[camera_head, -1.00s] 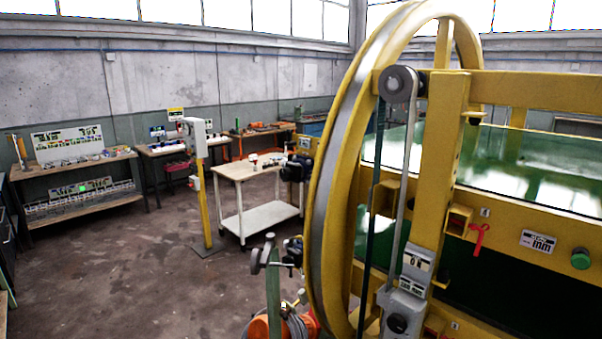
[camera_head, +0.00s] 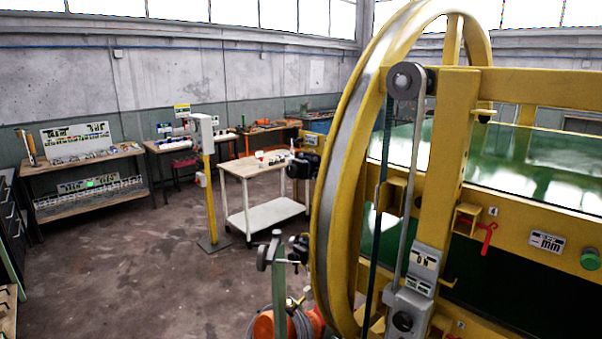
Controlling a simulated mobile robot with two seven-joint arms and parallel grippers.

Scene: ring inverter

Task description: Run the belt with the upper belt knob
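A yellow ring machine with a large upright ring (camera_head: 345,150) fills the right side. A grey belt (camera_head: 414,190) runs from a round pulley (camera_head: 406,82) at the top of a yellow post down to a grey control box (camera_head: 408,300). The box carries a dark round knob (camera_head: 403,321) low down and a label plate (camera_head: 425,258) above it. A green round knob (camera_head: 590,259) sits on the yellow beam at the right edge. I cannot tell which one is the upper belt knob. Neither of my grippers is in view.
A white cart (camera_head: 262,212) stands left of the ring, beside a yellow post with a grey box (camera_head: 203,135). Workbenches (camera_head: 85,165) line the back wall. An orange machine (camera_head: 265,325) stands low by the ring. The floor (camera_head: 130,270) at the left is open.

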